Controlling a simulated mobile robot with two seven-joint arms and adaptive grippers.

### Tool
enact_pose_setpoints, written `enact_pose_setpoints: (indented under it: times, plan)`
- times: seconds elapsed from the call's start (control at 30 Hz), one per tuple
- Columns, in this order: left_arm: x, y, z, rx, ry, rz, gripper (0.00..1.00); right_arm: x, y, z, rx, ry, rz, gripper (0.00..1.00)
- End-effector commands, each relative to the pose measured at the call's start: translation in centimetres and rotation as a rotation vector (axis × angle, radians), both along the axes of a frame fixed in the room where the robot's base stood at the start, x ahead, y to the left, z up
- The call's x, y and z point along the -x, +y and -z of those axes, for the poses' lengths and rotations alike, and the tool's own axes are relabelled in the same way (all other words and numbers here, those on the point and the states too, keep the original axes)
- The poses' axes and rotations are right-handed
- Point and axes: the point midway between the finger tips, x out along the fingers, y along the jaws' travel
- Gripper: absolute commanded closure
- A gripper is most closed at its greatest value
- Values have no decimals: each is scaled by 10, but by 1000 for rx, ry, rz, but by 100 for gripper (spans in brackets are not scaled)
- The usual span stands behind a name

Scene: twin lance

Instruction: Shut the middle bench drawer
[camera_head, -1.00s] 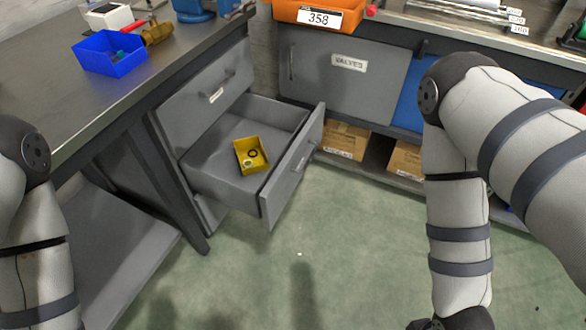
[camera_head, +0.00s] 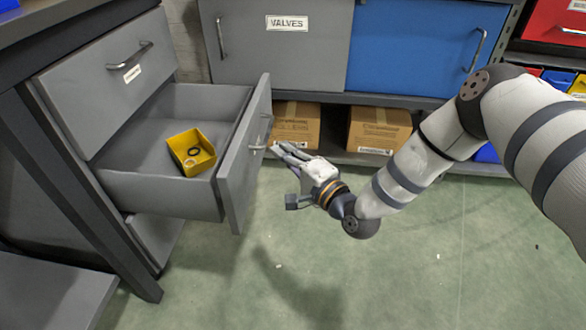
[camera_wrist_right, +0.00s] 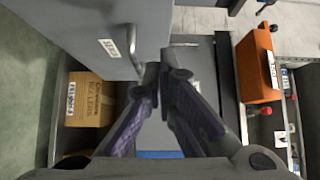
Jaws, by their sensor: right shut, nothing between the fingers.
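The middle bench drawer (camera_head: 160,190) is pulled well out of the grey bench, below a shut top drawer (camera_head: 105,80). Its front panel (camera_head: 240,165) stands clear of the bench and has a bar handle. A yellow bin (camera_head: 192,152) with small rings sits inside. My right gripper (camera_head: 280,150) is shut and empty, just outside the front panel near its handle. In the right wrist view the fingertips (camera_wrist_right: 165,72) are close to a grey front with a handle (camera_wrist_right: 132,38) and label; I cannot tell whether they touch. My left gripper is not in view.
A grey sliding door labelled VALVES (camera_head: 275,50) and a blue door (camera_head: 425,50) stand behind. Cardboard boxes (camera_head: 378,130) sit on the low shelf below. An orange bin (camera_wrist_right: 258,65) shows in the right wrist view. The green floor (camera_head: 400,270) is open.

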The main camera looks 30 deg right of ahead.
Motion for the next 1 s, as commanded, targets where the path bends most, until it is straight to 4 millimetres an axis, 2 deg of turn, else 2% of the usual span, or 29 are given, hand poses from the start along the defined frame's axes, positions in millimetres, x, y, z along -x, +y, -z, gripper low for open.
enact_pose_setpoints:
  times: [0.1,0.3,0.47,0.87,1.0]
  plan:
    - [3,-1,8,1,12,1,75,-25,5,4,1,1,-1,100]
    - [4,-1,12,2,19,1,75,-42,30,2,0,2,-1,100]
    - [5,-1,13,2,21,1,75,-47,38,1,1,3,-1,100]
    - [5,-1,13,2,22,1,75,-48,40,1,1,4,-1,100]
    - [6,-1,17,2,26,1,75,-53,48,3,1,4,-1,100]
